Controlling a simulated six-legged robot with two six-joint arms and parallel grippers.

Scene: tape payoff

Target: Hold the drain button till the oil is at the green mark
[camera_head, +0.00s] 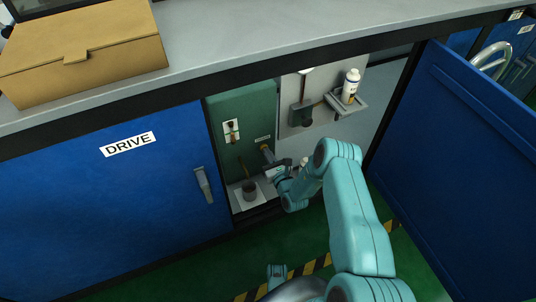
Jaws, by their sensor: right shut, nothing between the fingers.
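A green panel (250,105) stands inside the open bay under the counter. It carries a small white plate (231,131) with dark reddish-brown parts, too small for me to make out an oil level or a green mark. A drain button is not clearly visible. A grey cup (249,188) stands below, under a thin brownish spout or stream (243,168).
A blue door marked DRIVE (130,190) is left of the bay, and an open blue door (460,170) is at right. A white bottle (351,84) stands on a small shelf (346,106). A cardboard box (80,55) sits on the grey counter (250,40).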

